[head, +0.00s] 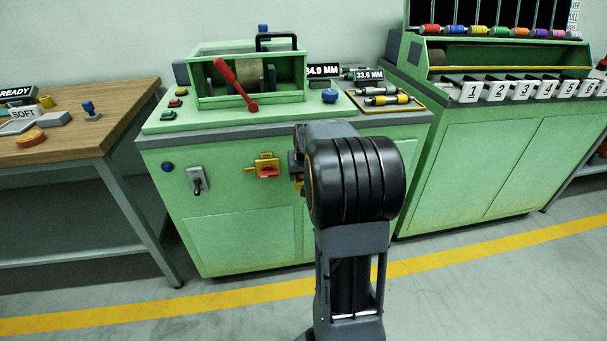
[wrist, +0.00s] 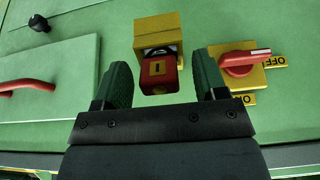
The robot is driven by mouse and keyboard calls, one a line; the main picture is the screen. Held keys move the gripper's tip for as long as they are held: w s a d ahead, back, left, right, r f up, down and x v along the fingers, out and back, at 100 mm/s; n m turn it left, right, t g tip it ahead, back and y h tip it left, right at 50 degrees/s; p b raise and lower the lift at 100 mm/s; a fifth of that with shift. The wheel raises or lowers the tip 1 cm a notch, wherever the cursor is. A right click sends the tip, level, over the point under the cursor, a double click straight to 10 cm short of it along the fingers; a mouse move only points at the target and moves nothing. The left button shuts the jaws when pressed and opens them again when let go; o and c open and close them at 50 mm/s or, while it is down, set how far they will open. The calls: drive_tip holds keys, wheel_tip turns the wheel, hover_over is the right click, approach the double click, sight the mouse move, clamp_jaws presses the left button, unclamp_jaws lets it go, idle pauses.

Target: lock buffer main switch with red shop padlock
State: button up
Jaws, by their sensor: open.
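The red padlock (wrist: 158,72) sits against a yellow block (wrist: 157,28) on the green cabinet front in the wrist view. A dark shackle part shows between them. My gripper (wrist: 162,66) is open, with one finger on each side of the padlock; I cannot tell whether either touches it. The main switch, a red rotary handle (wrist: 238,64) on a yellow plate, is right of the padlock in the wrist view. Its handle points toward an OFF label (wrist: 281,60). In the head view the switch (head: 267,171) is left of my arm, which hides the padlock and most of my gripper.
A grey toggle switch (head: 197,181) is on the cabinet front. A red lever (head: 236,84) stands on the green machine above. A red bar handle (wrist: 25,88) and a black knob (wrist: 39,22) show in the wrist view. A wooden bench (head: 110,105) is at left.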

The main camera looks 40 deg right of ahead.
drive_tip(key=p+v, duration=0.3)
drive_tip(key=v, duration=0.9)
drive_tip(key=shift+r, duration=0.35)
drive_tip(key=shift+s, duration=0.1)
drive_tip(key=s+a+r+n+p, duration=0.1)
drive_tip(key=s+a+r+p, duration=0.3)
drive_tip(key=a+p, duration=0.3)
drive_tip(key=s+a+r+n+y+p, duration=0.1)
drive_tip(key=s+a+r+n+p, duration=0.1)
drive_tip(key=s+a+r+p, duration=0.3)
drive_tip(key=s+a+r+n+y+p, duration=0.1)
drive_tip(key=s+a+r+n+p, duration=0.1)
drive_tip(key=s+a+r+p, duration=0.2)
drive_tip(key=a+r+p, duration=0.3)
drive_tip(key=a+p, duration=0.2)
drive_tip(key=p, duration=0.1)
drive_tip(key=shift+s+a+g, duration=0.4)
